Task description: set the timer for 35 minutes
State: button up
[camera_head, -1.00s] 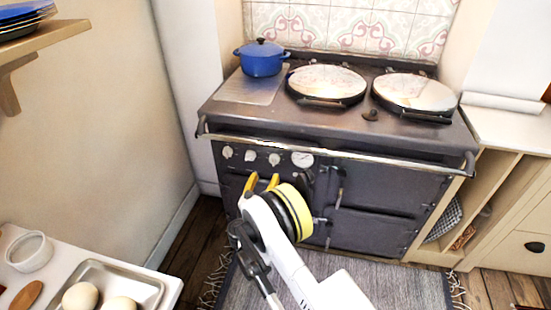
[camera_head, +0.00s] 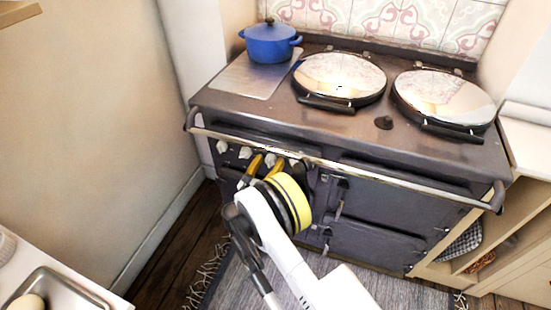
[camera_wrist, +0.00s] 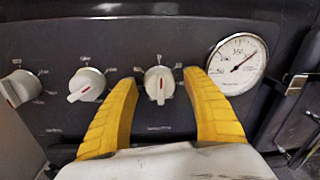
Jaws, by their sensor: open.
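The stove's control panel has three white knobs and a round gauge. In the wrist view, the left knob (camera_wrist: 20,88), middle knob (camera_wrist: 87,85) and right knob (camera_wrist: 158,83) each carry a red mark. The labels around them are too small to read surely, so I cannot tell which is the timer. My gripper (camera_wrist: 159,79) is open, its yellow fingers pointing at the panel, one on each side of the right knob in the picture. Contact is not clear. In the head view, my gripper (camera_head: 265,162) is in front of the panel, partly covering the right knob.
The white gauge (camera_wrist: 238,63) is just right of my right finger. A metal rail (camera_head: 340,170) runs along the stove's front above the panel. A blue pot (camera_head: 268,45) and two round lids stand on top. A counter with a tray (camera_head: 75,285) is at lower left.

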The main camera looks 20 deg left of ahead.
jog(key=shift+s, duration=0.1)
jog(key=c, duration=1.2)
